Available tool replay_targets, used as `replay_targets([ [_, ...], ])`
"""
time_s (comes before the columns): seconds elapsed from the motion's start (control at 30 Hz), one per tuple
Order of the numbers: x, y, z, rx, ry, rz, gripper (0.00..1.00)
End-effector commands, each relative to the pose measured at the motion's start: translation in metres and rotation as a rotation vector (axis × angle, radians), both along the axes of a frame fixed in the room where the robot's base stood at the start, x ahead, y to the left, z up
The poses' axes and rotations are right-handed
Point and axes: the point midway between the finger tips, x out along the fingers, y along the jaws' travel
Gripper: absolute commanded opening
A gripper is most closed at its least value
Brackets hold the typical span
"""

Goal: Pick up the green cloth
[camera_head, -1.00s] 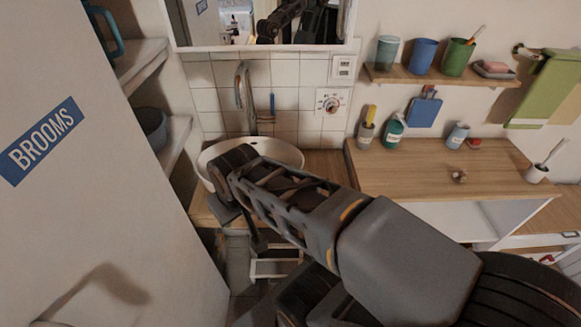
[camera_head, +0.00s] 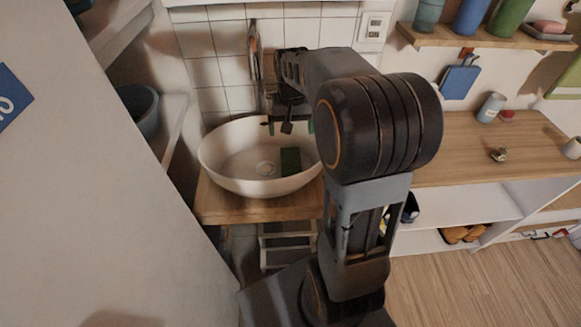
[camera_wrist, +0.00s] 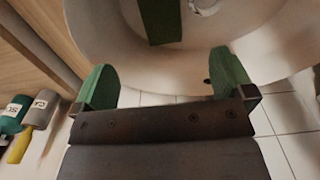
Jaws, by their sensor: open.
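A dark green cloth (camera_head: 290,160) lies in the white basin (camera_head: 222,160), on the right part of its inside. In the wrist view the cloth (camera_wrist: 160,20) is at the top, lying along the basin's inner wall, its far end cut off by the frame. My gripper (camera_head: 288,126) is over the back rim of the basin, behind the cloth in the head view. Its two green fingers are spread wide and empty in the wrist view (camera_wrist: 166,78). The cloth is ahead of the fingers and apart from them.
The tiled wall (camera_head: 215,70) is close behind. A wooden counter (camera_head: 460,145) is to the right. A teal bottle (camera_wrist: 14,112) shows at left in the wrist view.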

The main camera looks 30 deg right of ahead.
Motion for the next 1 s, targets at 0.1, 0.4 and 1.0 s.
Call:
replay_targets([
  [0.1, 0.002, -0.002, -0.024, 0.002, 0.011, -0.008, 1.00],
  [0.4, 0.002, 0.000, -0.070, 0.002, 0.008, -0.004, 1.00],
  [1.0, 0.001, 0.002, -0.126, 0.002, 0.008, -0.002, 1.00],
])
